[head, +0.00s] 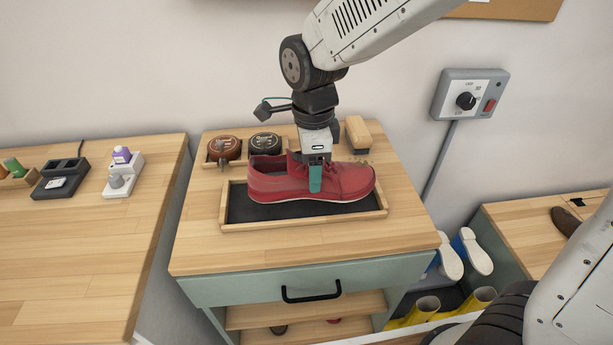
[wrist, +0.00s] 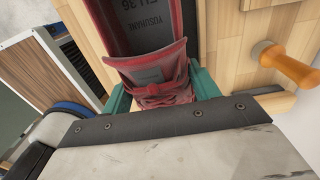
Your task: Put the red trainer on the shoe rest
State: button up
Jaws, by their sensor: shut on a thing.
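The red trainer (head: 345,182) is upright over the shoe rest, a shallow wooden tray (head: 300,220) with a dark mat, on the small cabinet's top. Its toe points right in the head view. I cannot tell whether its sole touches the mat. My gripper (head: 315,180) comes down from above and is shut on the trainer around its middle. In the wrist view the trainer (wrist: 160,85) sits between the two green fingers (wrist: 160,92), with its laces and insole showing.
Behind the tray stand a brown tin (head: 224,148), a black-lidded tin (head: 265,143) and a wooden brush (head: 357,133). A table (head: 80,240) with small items stands at left. Blue-and-white shoes (head: 472,250) and yellow boots (head: 425,308) are at lower right. The cabinet's front top is clear.

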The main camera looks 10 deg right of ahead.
aim_at(306, 178)
jog(key=shift+w+a, duration=0.15)
jog(key=shift+a, duration=0.1)
jog(key=shift+w+a+f, duration=0.1)
jog(key=shift+a+f, duration=0.05)
jog(key=shift+f, duration=0.75)
jog(key=shift+w+a+f, duration=0.1)
jog(key=shift+a+f, duration=0.05)
jog(key=shift+f, duration=0.75)
jog(key=shift+f, duration=0.2)
jog(key=o, duration=1.2)
jog(key=shift+r, duration=0.15)
notch_tip(306, 178, up, 11)
jog(key=shift+r, duration=0.2)
jog(key=shift+d+r, duration=0.1)
jog(key=shift+r, duration=0.3)
